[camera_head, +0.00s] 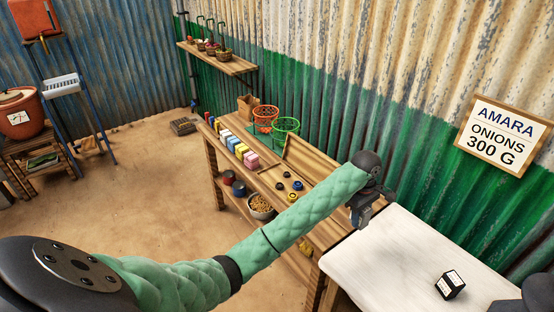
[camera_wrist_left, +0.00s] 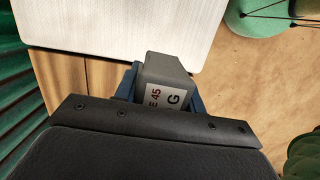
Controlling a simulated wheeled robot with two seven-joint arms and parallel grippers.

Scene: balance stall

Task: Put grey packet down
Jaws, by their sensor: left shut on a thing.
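The grey packet (camera_wrist_left: 165,72) with a white label, reading partly "45" and "G", is between the blue fingers of my left gripper (camera_wrist_left: 158,85) in the left wrist view. My left gripper (camera_head: 362,214) is shut on it. The packet cannot be made out clearly there. In the wrist view the white top (camera_wrist_left: 120,25) lies beyond the packet. I cannot tell the packet's height above it. My right gripper is not seen.
A black box with white labels (camera_head: 450,285) stands on the white top, which is otherwise bare in view. A sign (camera_head: 503,134) reads "AMARA ONIONS 300 G".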

